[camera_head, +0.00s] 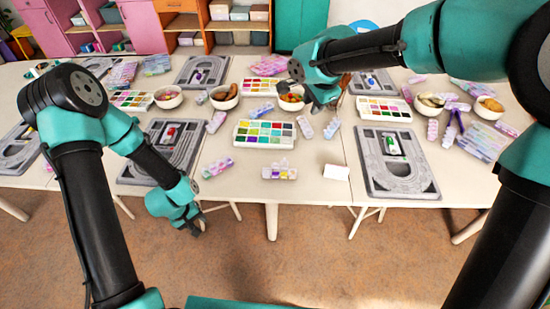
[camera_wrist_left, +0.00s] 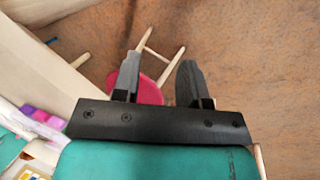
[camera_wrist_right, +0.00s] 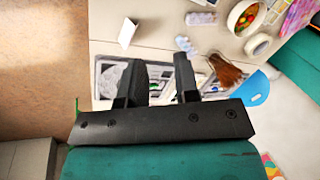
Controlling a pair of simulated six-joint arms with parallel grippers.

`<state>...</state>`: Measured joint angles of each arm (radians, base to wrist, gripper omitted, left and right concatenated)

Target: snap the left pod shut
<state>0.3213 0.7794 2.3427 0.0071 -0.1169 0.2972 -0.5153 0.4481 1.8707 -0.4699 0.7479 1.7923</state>
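Several pastel, lidded pods lie on the table. One pink and lilac pod (camera_head: 217,167) lies at the front, left of the middle. A clear pod with yellow and purple contents (camera_head: 280,172) lies right of it near the front edge. I cannot tell which one is the left pod, or whether their lids are open. My left gripper (camera_head: 195,226) hangs beyond the front edge over the floor; its fingers are apart and empty in the left wrist view (camera_wrist_left: 158,70). My right gripper (camera_head: 318,108) is above the table's middle; its fingers are apart and empty in the right wrist view (camera_wrist_right: 158,65).
A bead palette (camera_head: 271,145) stands mid-table. Grey boards lie left (camera_head: 130,177) and right (camera_head: 420,185). A bowl of coloured pieces (camera_head: 291,106) is beside my right gripper. A white card (camera_head: 336,172) stands near the front edge. Bare table shows between the boards.

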